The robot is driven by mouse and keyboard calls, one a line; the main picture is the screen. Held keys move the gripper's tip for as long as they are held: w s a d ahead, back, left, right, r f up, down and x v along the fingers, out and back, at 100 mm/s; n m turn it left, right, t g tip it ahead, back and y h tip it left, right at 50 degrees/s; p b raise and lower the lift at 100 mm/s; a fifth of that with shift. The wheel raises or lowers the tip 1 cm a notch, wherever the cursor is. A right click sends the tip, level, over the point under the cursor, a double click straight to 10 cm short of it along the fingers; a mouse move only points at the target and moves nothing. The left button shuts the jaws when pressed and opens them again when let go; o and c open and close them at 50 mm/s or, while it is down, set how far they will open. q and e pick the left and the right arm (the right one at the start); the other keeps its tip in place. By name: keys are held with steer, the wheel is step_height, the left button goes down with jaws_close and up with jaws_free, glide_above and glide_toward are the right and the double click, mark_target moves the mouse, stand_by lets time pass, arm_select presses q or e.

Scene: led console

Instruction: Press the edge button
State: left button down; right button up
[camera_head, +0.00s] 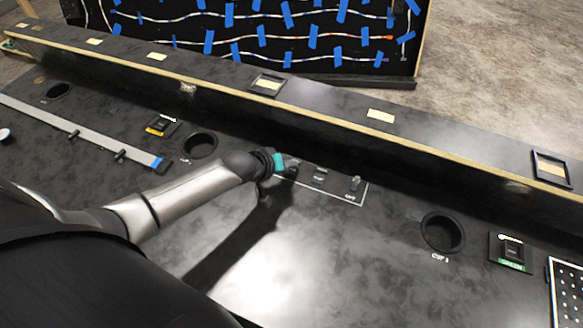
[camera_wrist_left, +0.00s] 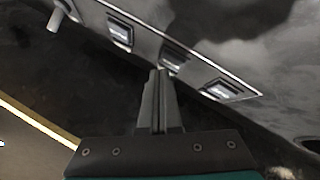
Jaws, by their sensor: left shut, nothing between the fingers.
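A white-outlined strip of small controls (camera_head: 340,193) lies on the dark console top in the head view. It holds a square button (camera_head: 318,177) and a small upright knob (camera_head: 354,184); its left end is hidden by my left gripper (camera_head: 289,165). The left wrist view shows three pale square buttons: one near the knob (camera_wrist_left: 120,34), a middle one (camera_wrist_left: 172,60) and one at the strip's end (camera_wrist_left: 221,90). My left gripper (camera_wrist_left: 158,75) is shut and empty, its tips over the edge of the middle button. I cannot tell whether they touch it. My right gripper is not in view.
A raised dark ledge (camera_head: 330,115) with a pale wooden edge runs behind the strip. Round cup holes (camera_head: 442,232) and (camera_head: 200,145) lie on either side. A slider rail (camera_head: 75,133) is at the left. The console in front of the strip is clear.

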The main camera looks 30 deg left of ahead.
mark_target(289, 173)
arm_select(q)
steer(key=shift+f, duration=0.1)
steer(key=shift+f, duration=0.35)
stand_by(0.6)
steer(key=shift+r+p, duration=0.45)
steer(key=shift+p, duration=0.05)
step_height(289, 173, up, 6)
steer(key=p, duration=0.6)
steer(key=shift+r, duration=0.1)
